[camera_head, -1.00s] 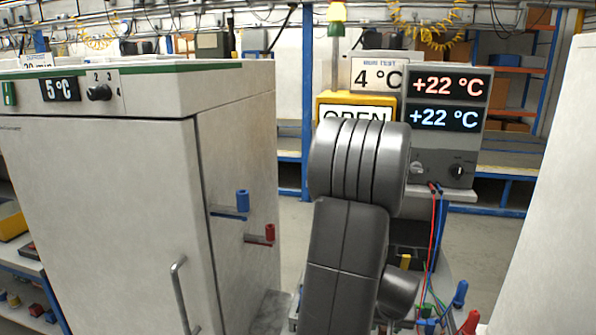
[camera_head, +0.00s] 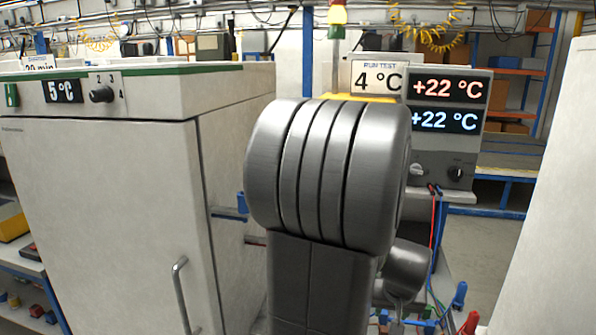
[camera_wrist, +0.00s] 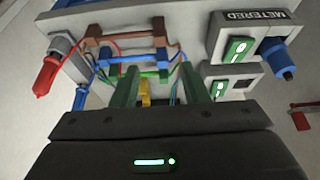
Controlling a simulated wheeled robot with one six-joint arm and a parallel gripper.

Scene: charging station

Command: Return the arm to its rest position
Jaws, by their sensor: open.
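My arm (camera_head: 325,180) stands folded in the middle of the head view, its large grey ribbed joint close to the camera. My gripper (camera_wrist: 160,72) shows in the wrist view as a dark body with two green fingers. The fingers are apart, and I see nothing held between them. A small yellow part (camera_wrist: 145,92) shows beyond the gap; I cannot tell its distance. The gripper's fingers are hidden in the head view.
A white cabinet (camera_head: 100,200) with a handle (camera_head: 182,295) stands left. A meter box (camera_head: 445,155) reading +22 °C is behind my arm. A pale panel (camera_head: 555,180) stands right. Wired terminals (camera_wrist: 130,55) and a blue plug (camera_wrist: 280,60) lie beyond the fingers.

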